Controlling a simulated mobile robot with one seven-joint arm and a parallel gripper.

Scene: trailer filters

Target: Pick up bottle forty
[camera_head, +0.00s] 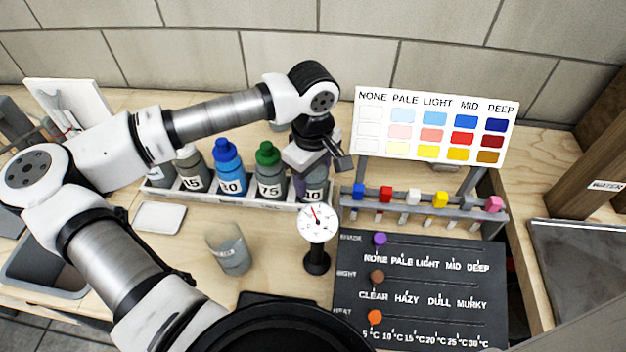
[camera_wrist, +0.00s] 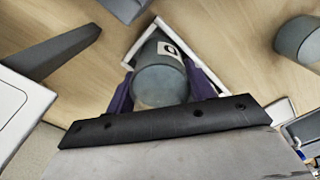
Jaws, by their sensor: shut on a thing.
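A grey bottle (camera_head: 314,197) with a white label ending in "0" stands at the right end of the white rack (camera_head: 270,200). The label's first digit is hard to read. My gripper (camera_head: 313,175) is above it, its fingers around the bottle's upper part. In the wrist view my gripper (camera_wrist: 160,88) has purple fingers closed on both sides of the grey bottle (camera_wrist: 160,70), with part of its label showing. I cannot tell whether the bottle is clear of the rack floor.
Blue-capped (camera_head: 229,170) and green-capped (camera_head: 268,172) bottles and a "15" bottle (camera_head: 193,172) stand left in the rack. In front are a grey cup (camera_head: 230,250) and a dial gauge (camera_head: 317,224). Right are a colour chart (camera_head: 433,125), a clip rack (camera_head: 425,208) and a dark panel (camera_head: 425,290).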

